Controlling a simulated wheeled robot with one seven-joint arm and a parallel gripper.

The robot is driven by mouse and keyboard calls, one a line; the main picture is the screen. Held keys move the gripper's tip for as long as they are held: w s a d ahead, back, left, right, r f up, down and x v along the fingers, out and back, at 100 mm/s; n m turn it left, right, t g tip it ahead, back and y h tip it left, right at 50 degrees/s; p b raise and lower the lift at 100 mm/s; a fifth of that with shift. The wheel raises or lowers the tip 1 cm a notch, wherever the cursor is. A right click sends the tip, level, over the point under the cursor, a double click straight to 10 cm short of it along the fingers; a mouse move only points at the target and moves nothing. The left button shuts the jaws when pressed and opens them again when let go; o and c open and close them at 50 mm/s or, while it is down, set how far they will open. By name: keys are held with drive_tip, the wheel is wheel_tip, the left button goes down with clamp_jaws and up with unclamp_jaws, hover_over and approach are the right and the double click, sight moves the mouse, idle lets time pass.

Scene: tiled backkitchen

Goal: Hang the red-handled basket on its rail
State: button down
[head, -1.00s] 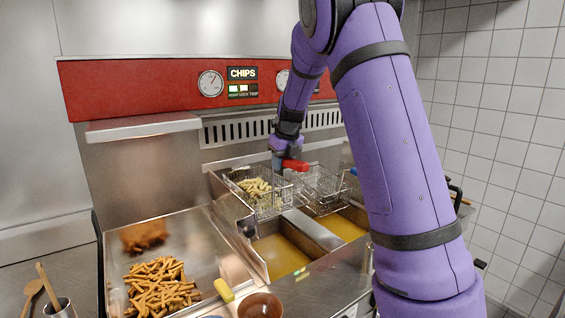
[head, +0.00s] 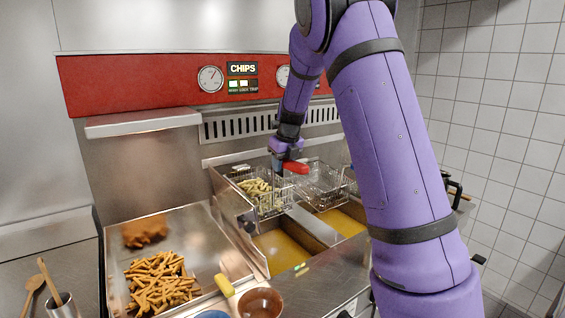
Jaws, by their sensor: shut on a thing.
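The red-handled wire basket (head: 262,204) holds pale chips and is above the left oil well (head: 284,252) of the fryer, near the back panel. Its red handle (head: 296,168) shows at my gripper (head: 280,164), which is shut on it. The fingertips are small and partly hidden by the handle. The rail (head: 240,160) runs along the back panel behind the baskets. I cannot tell whether the basket touches the rail.
A second wire basket (head: 322,184) stands to the right, above the right oil well (head: 342,222). A tray of cooked chips (head: 160,286) lies at left. A brown bowl (head: 260,302) and a yellow-handled tool (head: 224,286) are at the front. My arm hides much of the right side.

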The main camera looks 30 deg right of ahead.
drive_tip(key=shift+f, duration=1.35)
drive_tip(key=shift+f, duration=0.6)
drive_tip(key=c, duration=0.7)
unclamp_jaws()
drive_tip(key=shift+f, duration=0.1)
